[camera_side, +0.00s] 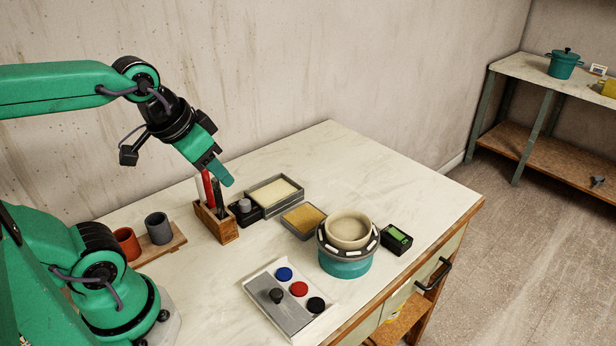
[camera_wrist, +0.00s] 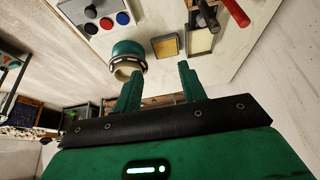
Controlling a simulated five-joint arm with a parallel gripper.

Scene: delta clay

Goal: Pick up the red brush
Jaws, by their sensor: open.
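The red brush (camera_side: 207,188) stands upright in a wooden holder (camera_side: 228,232), beside a dark tool (camera_side: 218,192). Its lower end is hidden in the holder. In the wrist view a red handle (camera_wrist: 236,12) shows at the top right edge, cut off by the frame. My gripper (camera_side: 222,178) is above the holder, close to the tops of the tools. Whether it touches them cannot be told from the side. In the wrist view my gripper (camera_wrist: 158,78) has its two green fingers apart with nothing between them.
Red and grey cups (camera_side: 159,228) stand on a board to the left. Two shallow trays (camera_side: 302,220) and a small black device lie right of the holder. A turntable with a bowl (camera_side: 348,230) and a button panel (camera_side: 292,300) are nearer the front. The far right tabletop is clear.

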